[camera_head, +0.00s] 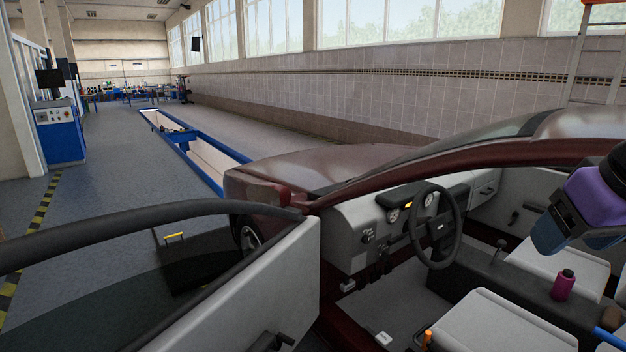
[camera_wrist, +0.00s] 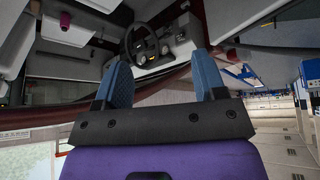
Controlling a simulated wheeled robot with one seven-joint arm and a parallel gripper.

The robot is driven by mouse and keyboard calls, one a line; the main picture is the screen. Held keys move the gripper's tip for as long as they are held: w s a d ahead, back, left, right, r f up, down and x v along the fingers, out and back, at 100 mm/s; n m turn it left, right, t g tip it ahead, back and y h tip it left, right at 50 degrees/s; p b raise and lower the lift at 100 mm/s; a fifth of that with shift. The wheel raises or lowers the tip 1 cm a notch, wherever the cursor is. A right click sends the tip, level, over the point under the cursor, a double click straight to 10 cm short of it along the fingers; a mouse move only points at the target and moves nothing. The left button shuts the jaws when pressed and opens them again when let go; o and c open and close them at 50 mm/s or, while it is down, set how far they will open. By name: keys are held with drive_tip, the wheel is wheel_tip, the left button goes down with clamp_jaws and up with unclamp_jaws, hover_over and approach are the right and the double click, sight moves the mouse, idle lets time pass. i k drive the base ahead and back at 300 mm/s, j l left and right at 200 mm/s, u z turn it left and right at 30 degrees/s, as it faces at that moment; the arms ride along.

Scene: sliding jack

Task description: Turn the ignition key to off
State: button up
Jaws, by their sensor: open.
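The ignition key is too small or hidden to pick out in either view. The black steering wheel (camera_head: 457,238) stands in front of the grey dashboard (camera_head: 346,222), with round gauges and a small orange-yellow light behind it. The wheel also shows upside down in the wrist view (camera_wrist: 128,38), beyond the fingertips. My gripper (camera_head: 550,238), blue with a purple body behind it, is at the right of the head view, above the seats and well apart from the wheel. In the wrist view its two blue fingers (camera_wrist: 163,80) are spread with nothing between them.
The open car door (camera_head: 270,285) stands at the left of the cabin. A magenta bottle (camera_head: 562,286) is between the pale seats (camera_head: 490,322). The dark red roof frame (camera_head: 480,165) arches over the cabin. A black toolbox (camera_head: 188,262) sits on the floor outside.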

sight(385, 257)
drive_tip(key=z, duration=1.35)
drive_tip(key=j+u, duration=0.3)
drive_tip(key=j, duration=1.25)
drive_tip(key=i+j, duration=0.25)
drive_tip(key=i, duration=0.15)
drive_tip(key=i+j, duration=0.25)
drive_tip(key=i, duration=0.15)
